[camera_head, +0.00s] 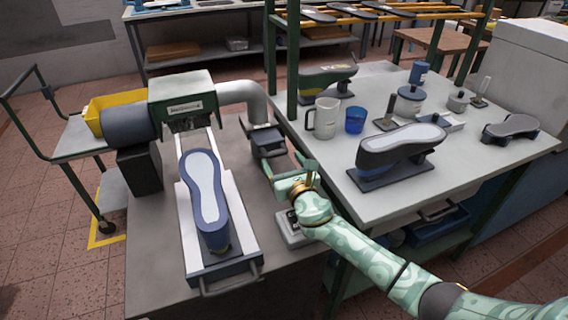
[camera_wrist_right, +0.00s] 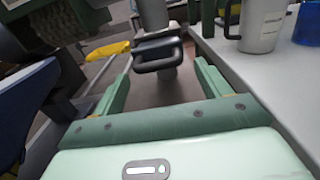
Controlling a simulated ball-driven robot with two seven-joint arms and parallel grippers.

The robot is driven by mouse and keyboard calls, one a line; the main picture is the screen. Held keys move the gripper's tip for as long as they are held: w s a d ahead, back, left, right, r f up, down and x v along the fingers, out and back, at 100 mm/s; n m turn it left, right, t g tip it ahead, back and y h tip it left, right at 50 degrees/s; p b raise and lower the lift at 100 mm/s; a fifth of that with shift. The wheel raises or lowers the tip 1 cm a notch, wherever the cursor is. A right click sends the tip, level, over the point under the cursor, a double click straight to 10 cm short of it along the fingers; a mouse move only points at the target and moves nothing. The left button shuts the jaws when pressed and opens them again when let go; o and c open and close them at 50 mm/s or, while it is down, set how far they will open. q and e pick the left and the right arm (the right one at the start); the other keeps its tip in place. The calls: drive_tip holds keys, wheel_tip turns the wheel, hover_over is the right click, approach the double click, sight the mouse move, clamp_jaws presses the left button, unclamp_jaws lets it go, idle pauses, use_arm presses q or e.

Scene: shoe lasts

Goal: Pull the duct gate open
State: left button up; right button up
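The duct gate (camera_head: 265,139) is a dark block at the lower end of a grey elbow duct (camera_head: 245,92). In the right wrist view the duct gate (camera_wrist_right: 157,46) has a black loop handle (camera_wrist_right: 158,64) facing my gripper. My right gripper (camera_head: 284,163) is just in front of it, over the bench. Its fingers are open and empty, one on each side of the handle's line in the wrist view (camera_wrist_right: 165,78). The handle appears ahead of the fingers; I cannot tell the exact gap. My left gripper is out of view.
A green-hooded machine (camera_head: 181,92) with a shoe last on a sliding tray (camera_head: 250,251) stands to the left. The table (camera_head: 320,155) on the right carries a white mug (camera_head: 325,118), a blue cup (camera_head: 355,120) and another last (camera_head: 400,145). A small grey device (camera_head: 291,228) lies below my right gripper.

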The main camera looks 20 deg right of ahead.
drive_tip(key=shift+s, duration=0.2)
drive_tip(key=s+p, duration=0.1)
drive_tip(key=s, duration=0.4)
drive_tip(key=s+p, duration=0.1)
drive_tip(key=s, duration=0.4)
drive_tip(key=s+p, duration=0.1)
drive_tip(key=s, duration=0.5)
drive_tip(key=shift+d, duration=0.25)
